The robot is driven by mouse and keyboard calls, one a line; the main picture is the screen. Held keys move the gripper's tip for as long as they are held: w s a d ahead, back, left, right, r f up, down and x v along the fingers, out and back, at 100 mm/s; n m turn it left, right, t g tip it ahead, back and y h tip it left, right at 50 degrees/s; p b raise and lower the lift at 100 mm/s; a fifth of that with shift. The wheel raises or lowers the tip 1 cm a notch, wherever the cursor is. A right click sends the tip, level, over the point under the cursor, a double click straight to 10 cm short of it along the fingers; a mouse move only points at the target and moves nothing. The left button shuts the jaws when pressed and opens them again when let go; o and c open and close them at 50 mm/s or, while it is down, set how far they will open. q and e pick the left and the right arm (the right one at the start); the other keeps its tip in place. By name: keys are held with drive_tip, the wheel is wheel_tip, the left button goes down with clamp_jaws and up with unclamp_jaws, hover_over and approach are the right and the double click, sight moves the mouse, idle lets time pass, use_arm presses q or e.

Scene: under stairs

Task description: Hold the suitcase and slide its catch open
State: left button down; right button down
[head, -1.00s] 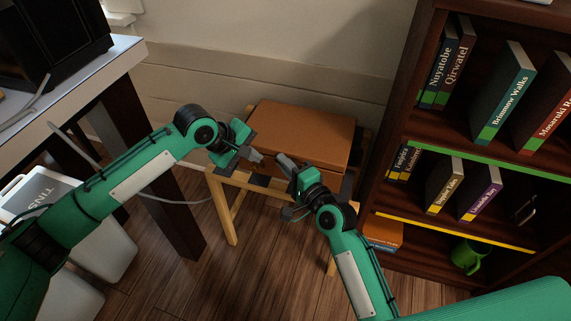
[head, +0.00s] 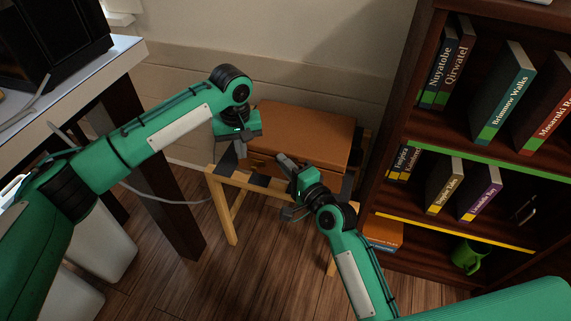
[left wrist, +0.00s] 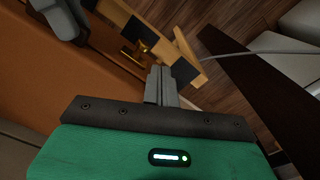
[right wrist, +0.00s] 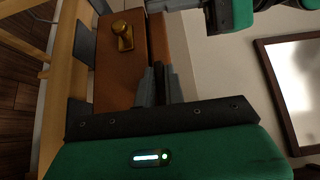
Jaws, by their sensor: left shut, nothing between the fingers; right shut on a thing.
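The orange-brown suitcase (head: 310,125) lies flat on a wooden stand. Its brass catch is on the front side and shows in the left wrist view (left wrist: 146,50) and the right wrist view (right wrist: 123,35). My left gripper (head: 241,152) points down at the suitcase's front left. Its fingers (left wrist: 160,70) are shut and empty, close to the catch; I cannot tell whether they touch it. My right gripper (head: 283,161) is shut on the suitcase at its front edge. The right wrist view shows its fingers (right wrist: 158,72) against the suitcase (right wrist: 110,80).
The wooden stand (head: 238,205) has dark pads. A desk (head: 125,50) stands to the left. A bookcase (head: 395,120) with several books is close on the right, with a green mug (head: 467,255) low down. A pale wall is right behind the suitcase.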

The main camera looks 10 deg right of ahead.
sight(256, 168)
use_arm(q)
drive_tip(key=shift+f, duration=2.75)
drive_tip(key=shift+s+d, duration=0.45)
drive_tip(key=shift+d, duration=0.4)
drive_tip(key=shift+s+d, duration=0.45)
drive_tip(key=shift+d, duration=0.35)
drive_tip(key=shift+a, duration=0.1)
drive_tip(key=shift+s+a, duration=1.8)
drive_tip(key=shift+a, duration=0.05)
use_arm(e)
drive_tip(key=c, duration=1.4)
unclamp_jaws()
drive_tip(key=v, duration=1.2)
